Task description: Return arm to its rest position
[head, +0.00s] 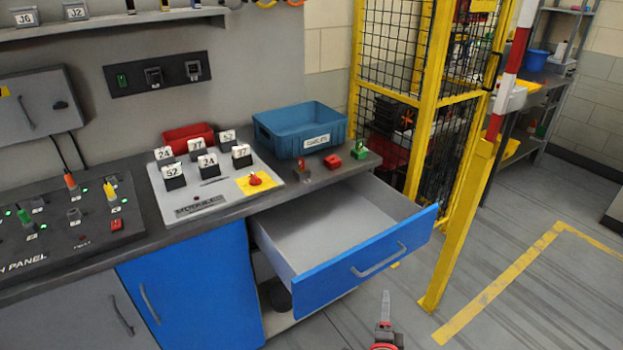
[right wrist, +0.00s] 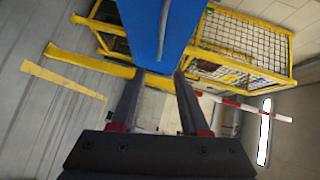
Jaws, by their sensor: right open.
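My right gripper (head: 385,298) shows at the bottom of the head view, in front of and below the open blue-fronted drawer. In the right wrist view its two dark fingers (right wrist: 158,78) stand apart with nothing between them. The drawer (head: 365,268) is pulled out from under the bench, and its grey inside looks empty. The gripper is apart from the drawer's handle (head: 378,260) in the head view. The blue front also shows ahead of the fingers in the right wrist view (right wrist: 160,30). My left gripper is not in view.
The bench top holds a blue bin (head: 300,131), a red bin (head: 188,137), a module panel with numbered blocks (head: 205,205) and a control panel (head: 75,230). A yellow post (head: 460,225) and mesh cage stand right of the drawer. The floor (head: 540,290) at the right is clear.

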